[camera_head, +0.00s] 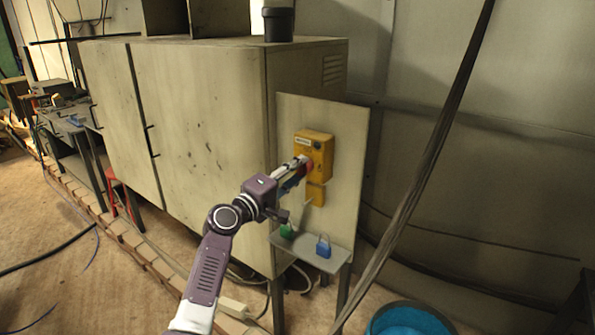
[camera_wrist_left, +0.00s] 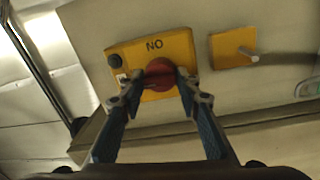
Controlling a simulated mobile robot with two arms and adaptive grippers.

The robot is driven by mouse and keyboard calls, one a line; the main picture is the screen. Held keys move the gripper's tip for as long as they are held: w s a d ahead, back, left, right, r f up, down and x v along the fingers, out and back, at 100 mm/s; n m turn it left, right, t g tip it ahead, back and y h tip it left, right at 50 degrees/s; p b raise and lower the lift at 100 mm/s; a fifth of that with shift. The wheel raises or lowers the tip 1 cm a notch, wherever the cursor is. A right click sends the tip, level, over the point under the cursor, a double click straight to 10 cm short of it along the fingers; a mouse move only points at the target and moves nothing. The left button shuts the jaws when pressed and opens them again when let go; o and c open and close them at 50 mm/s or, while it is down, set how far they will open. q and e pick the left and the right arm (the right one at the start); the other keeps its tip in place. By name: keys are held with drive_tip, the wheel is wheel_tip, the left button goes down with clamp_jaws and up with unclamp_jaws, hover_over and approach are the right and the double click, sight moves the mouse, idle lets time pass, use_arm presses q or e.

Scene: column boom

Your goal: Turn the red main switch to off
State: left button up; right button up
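The red main switch (camera_head: 309,165) sits on a yellow switch box (camera_head: 321,146) fixed to an upright pale panel. In the left wrist view the red switch (camera_wrist_left: 160,74) is a round knob on the yellow box (camera_wrist_left: 180,47), with black letters reading "NO" in this picture beside it. My left gripper (camera_head: 303,163) reaches the switch from the left. In the wrist view the two fingers of the left gripper (camera_wrist_left: 161,78) lie on either side of the knob and appear to touch it. The fingers partly hide the knob and box. My right gripper is not in view.
A smaller yellow box (camera_head: 316,193) is below, with a grey peg (camera_wrist_left: 248,53) in the wrist view. A green padlock (camera_head: 287,231) and a blue padlock (camera_head: 323,250) are at a small shelf (camera_head: 311,256). A dark slanting pole (camera_head: 425,165) stands right; a blue bucket (camera_head: 408,320) is below.

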use_arm(q)
drive_tip(key=o, duration=0.4)
drive_tip(key=shift+f, duration=0.1)
drive_tip(key=v, duration=1.2)
